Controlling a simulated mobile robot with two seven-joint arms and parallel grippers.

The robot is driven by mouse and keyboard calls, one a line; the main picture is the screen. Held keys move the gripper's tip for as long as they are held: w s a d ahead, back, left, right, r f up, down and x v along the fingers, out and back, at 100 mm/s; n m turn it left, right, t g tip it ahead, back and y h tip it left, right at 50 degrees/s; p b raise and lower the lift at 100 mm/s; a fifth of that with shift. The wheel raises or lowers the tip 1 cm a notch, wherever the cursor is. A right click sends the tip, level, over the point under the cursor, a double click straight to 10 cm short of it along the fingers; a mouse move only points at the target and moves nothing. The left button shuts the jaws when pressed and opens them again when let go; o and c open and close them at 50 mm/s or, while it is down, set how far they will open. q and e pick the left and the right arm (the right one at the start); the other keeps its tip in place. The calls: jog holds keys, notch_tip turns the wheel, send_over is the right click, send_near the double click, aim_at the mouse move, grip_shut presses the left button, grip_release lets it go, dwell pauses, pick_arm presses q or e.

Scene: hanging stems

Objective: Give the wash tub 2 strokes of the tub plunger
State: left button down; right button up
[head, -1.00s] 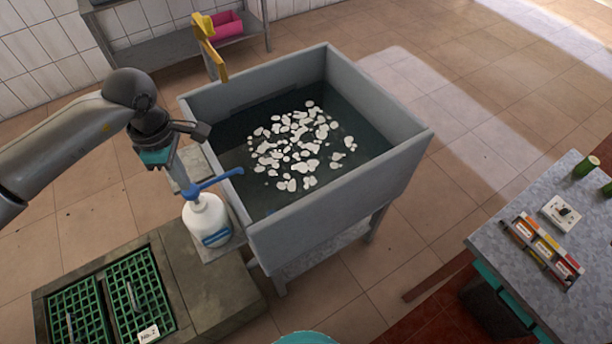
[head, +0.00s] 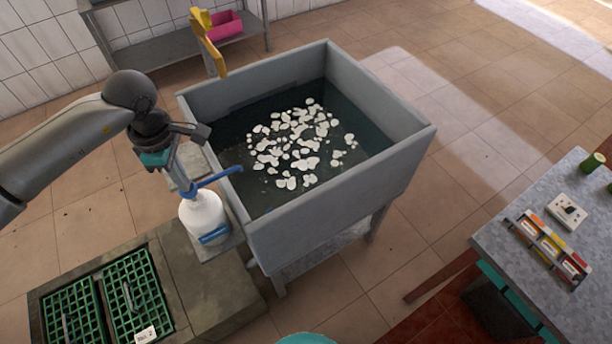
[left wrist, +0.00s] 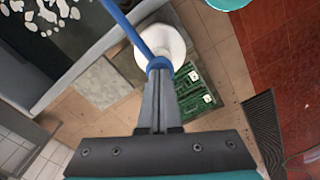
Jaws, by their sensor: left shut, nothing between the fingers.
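The wash tub (head: 335,200) is a grey basin on legs, holding dark water with white foam patches floating on it. The tub plunger is a blue pump head (head: 220,175) on a white bottle (head: 203,216), standing on a small ledge at the tub's left side. Its spout reaches over the tub rim. My left gripper (head: 188,188) is shut and empty, pointing down at the top of the pump head. In the left wrist view its closed fingertips (left wrist: 160,78) meet the blue pump head (left wrist: 158,62); whether they press it I cannot tell. My right gripper is not in view.
Green crates (head: 135,295) sit on a stone block at lower left. A grey table (head: 510,230) with small boxes and cans stands at right. A yellow piece (head: 208,45) rises behind the tub's back left corner. A shelf (head: 160,45) stands behind.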

pick_arm(q)
jog(key=shift+f, duration=0.45)
jog(key=shift+s+r, duration=0.1)
jog(key=shift+r+p, duration=0.7)
jog(key=shift+r, duration=0.85)
notch_tip(320, 180, up, 6)
jog(key=p, duration=0.3)
jog(key=shift+p, duration=0.3)
